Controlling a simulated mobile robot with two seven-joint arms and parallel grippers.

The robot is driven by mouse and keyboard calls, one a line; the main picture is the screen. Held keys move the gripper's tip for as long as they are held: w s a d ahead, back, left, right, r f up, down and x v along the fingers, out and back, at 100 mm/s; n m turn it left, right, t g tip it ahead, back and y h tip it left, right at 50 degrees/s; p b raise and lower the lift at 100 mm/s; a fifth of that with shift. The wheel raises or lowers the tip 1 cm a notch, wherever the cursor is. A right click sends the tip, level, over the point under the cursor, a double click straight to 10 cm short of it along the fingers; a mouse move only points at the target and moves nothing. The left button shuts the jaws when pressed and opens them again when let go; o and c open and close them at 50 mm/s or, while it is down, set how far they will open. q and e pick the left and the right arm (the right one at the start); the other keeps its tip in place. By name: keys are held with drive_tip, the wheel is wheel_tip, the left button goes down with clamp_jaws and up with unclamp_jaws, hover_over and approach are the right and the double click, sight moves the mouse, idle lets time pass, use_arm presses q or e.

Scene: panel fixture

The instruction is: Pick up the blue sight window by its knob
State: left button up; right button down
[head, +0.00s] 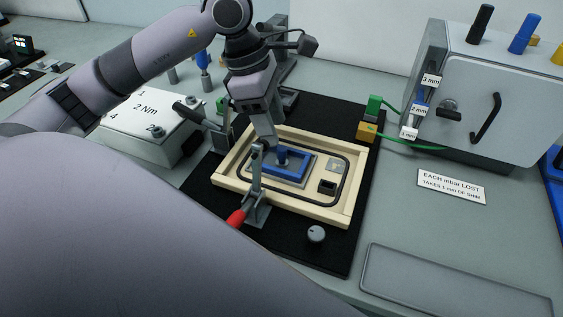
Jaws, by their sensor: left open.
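The blue sight window (291,172) lies inside the pale wooden frame of the panel fixture (335,208), left of its middle. Its short blue knob (282,154) stands up from it. My left gripper (267,141) comes down from above, just behind and left of the knob. Its fingertips are close to the window's back left part. I cannot tell whether they touch it. The left gripper is open, and I see nothing held in it. My right gripper does not show.
A toggle clamp with a red handle (237,217) stands in front of the window, and another clamp (204,118) is at the left. A grey box (490,85) with cables stands at the right. An empty grey tray (450,285) lies front right.

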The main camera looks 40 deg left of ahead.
sight(281, 148)
use_arm(q)
drive_tip(key=x, duration=0.5)
drive_tip(key=shift+w+f, duration=0.2)
drive_tip(key=shift+f, duration=0.15)
drive_tip(key=shift+a, duration=0.1)
clamp_jaws()
